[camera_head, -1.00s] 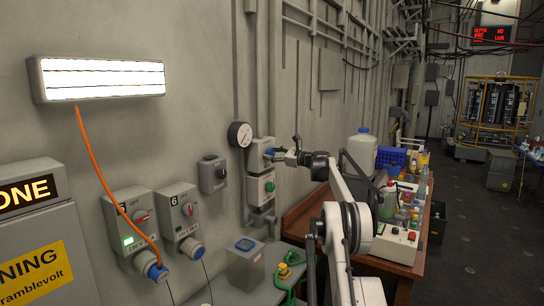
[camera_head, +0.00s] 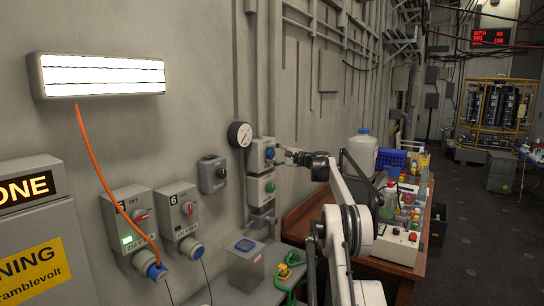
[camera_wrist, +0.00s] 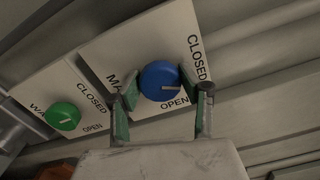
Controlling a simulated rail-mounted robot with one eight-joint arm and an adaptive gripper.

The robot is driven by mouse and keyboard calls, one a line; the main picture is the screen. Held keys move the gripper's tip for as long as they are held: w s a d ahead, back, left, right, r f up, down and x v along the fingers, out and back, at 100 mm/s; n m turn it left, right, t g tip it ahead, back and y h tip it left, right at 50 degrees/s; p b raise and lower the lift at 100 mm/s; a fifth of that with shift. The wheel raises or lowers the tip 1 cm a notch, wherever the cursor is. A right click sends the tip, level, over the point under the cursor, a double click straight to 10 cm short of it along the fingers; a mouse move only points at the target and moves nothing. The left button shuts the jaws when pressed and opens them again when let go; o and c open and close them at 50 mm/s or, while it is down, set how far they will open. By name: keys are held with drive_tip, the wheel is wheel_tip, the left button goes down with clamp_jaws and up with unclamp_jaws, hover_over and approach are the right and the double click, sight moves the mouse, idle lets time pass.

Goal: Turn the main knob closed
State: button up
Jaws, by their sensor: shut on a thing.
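The main knob (camera_wrist: 160,82) is a round blue knob with a pale pointer line, on a white plate marked CLOSED and OPEN. In the wrist view its line points right, between the two words. My gripper (camera_wrist: 162,92) has its green-padded fingers on either side of the knob and is shut on it. In the head view, my gripper (camera_head: 287,156) reaches left to the blue knob (camera_head: 270,153) on the upper wall box.
A green knob (camera_wrist: 65,116) with its own CLOSED and OPEN plate sits beside the blue one; in the head view it is just below. A round gauge (camera_head: 240,134) is on the wall to the left. A cluttered wooden bench (camera_head: 400,262) stands to the right.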

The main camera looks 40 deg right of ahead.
drive_tip(key=n, duration=0.4)
drive_tip(key=shift+n, duration=0.4)
idle(0.4)
drive_tip(key=o, duration=1.2)
drive_tip(key=shift+c, duration=0.2)
drive_tip(key=v, duration=1.2)
